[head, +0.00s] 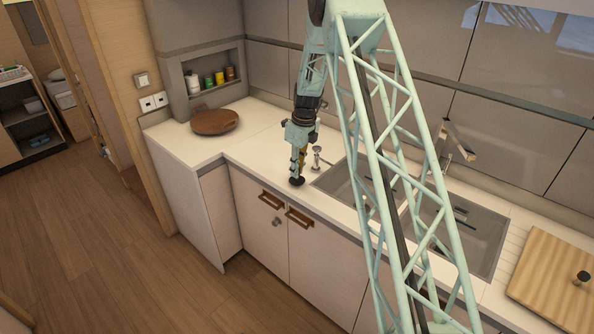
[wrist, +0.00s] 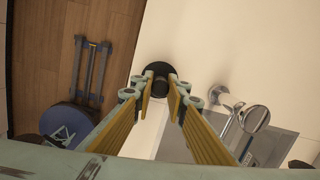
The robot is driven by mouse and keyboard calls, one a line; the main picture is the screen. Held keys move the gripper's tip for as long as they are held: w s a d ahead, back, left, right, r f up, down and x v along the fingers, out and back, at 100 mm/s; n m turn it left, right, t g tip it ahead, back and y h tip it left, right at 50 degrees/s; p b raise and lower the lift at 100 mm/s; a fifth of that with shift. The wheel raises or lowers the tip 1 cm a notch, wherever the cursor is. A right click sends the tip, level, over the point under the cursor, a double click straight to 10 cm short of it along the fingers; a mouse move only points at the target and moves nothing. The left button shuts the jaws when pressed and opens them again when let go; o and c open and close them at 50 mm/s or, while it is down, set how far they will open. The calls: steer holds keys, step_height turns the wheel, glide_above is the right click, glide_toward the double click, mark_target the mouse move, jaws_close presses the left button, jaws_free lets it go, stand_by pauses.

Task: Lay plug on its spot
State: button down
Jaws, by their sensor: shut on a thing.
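The plug is a black disc with a dark knob on top (head: 297,181). It is at the lower end of my gripper (head: 298,172), close to the white counter's front edge, left of the sink. In the wrist view, the plug (wrist: 159,69) sits at the fingertips of my gripper (wrist: 157,88), which is shut on its knob. The disc looks level and at or just above the counter; I cannot tell whether it touches. No marked spot for the plug can be made out in either view.
A small chrome fixture (head: 317,155) stands just right of my gripper, beside the double sink (head: 455,230). A wooden board (head: 550,275) with a small black knob-like thing (head: 582,278) lies at far right. A round brown board (head: 214,122) lies at left. Counter between is clear.

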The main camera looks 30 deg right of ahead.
steer(key=shift+f, duration=0.25)
stand_by(0.5)
steer(key=c, duration=2.5)
jaws_free()
steer(key=shift+r, duration=0.1)
steer(key=shift+r+p, duration=1.25)
steer(key=shift+r, duration=1.65)
